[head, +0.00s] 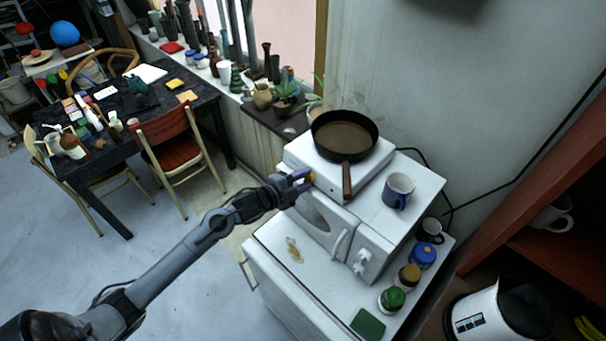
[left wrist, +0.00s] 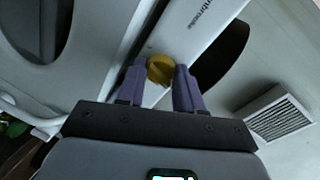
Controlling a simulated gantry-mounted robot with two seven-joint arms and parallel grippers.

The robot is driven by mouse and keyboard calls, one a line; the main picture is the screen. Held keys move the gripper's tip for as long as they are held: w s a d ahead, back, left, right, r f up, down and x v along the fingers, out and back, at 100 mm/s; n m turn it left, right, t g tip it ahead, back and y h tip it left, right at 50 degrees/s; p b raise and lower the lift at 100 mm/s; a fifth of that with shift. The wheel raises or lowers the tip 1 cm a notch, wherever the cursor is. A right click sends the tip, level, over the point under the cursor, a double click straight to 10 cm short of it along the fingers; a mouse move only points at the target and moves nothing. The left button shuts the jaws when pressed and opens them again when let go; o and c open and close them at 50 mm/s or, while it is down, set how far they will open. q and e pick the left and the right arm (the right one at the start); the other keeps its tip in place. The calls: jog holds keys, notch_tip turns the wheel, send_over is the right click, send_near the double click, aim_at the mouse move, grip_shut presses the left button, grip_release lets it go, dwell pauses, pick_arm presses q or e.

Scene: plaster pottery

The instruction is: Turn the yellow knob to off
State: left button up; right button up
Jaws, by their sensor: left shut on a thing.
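The yellow knob (left wrist: 160,69) is on the front face of the white hot plate (head: 325,172). In the left wrist view it sits between the two purple fingers of my left gripper (left wrist: 160,88), which are shut on it. The marking at the knob's setting cannot be read. A black frying pan (head: 344,133) rests on top of the hot plate, its brown handle pointing toward the front. My right gripper is not in view.
The hot plate stands on a white microwave (head: 375,240), with a blue mug (head: 398,190) to the right. Jars with green (head: 391,298) and blue (head: 423,255) lids stand lower right. A wooden chair (head: 172,148) and a dark table are at left.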

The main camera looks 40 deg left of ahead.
pick_arm(q)
jog(key=shift+r+n+p, duration=0.1)
jog(key=shift+n+p, duration=0.6)
jog(key=shift+n, duration=0.4)
jog(key=o, duration=1)
jog(key=shift+s, duration=0.15)
jog(key=shift+s, duration=0.2)
jog(key=b+v, duration=0.1)
jog(key=v, duration=0.9)
jog(key=shift+a, duration=0.2)
